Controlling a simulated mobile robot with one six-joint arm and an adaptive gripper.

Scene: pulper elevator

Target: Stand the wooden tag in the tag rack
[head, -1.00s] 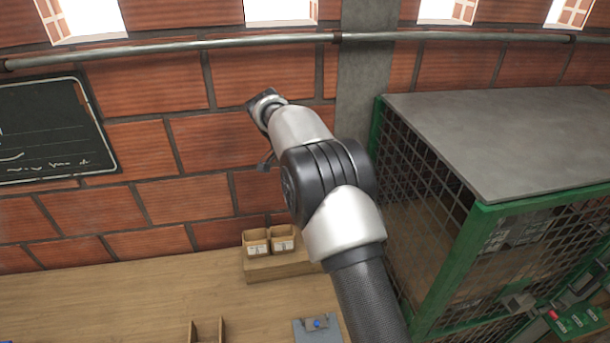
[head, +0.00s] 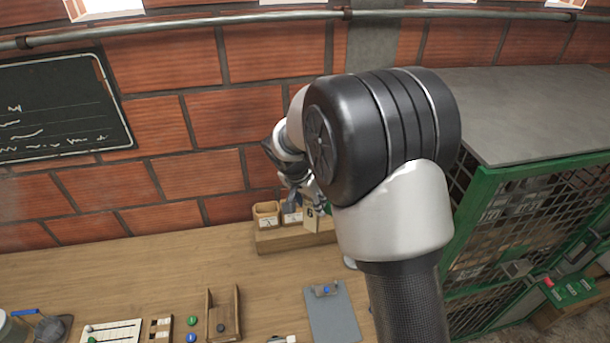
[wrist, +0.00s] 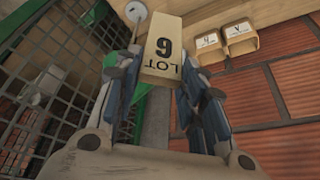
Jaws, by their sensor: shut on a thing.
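The wooden tag (wrist: 162,50), a pale block marked "LOT 6", stands between the fingers of my gripper (wrist: 157,76) in the wrist view. My gripper is shut on it. In the head view the tag (head: 312,218) shows in part beside my arm, in front of the wooden step at the back of the bench. My gripper (head: 300,190) is mostly hidden there by my arm. I cannot tell surely which thing is the tag rack; a wooden holder with upright sides (head: 208,316) stands on the bench.
Two small labelled wooden boxes (head: 266,210) sit on a wooden step (head: 275,243) by the brick wall. A clipboard (head: 332,312) lies on the bench. A green mesh cage (head: 500,185) stands at right. The bench's left middle is clear.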

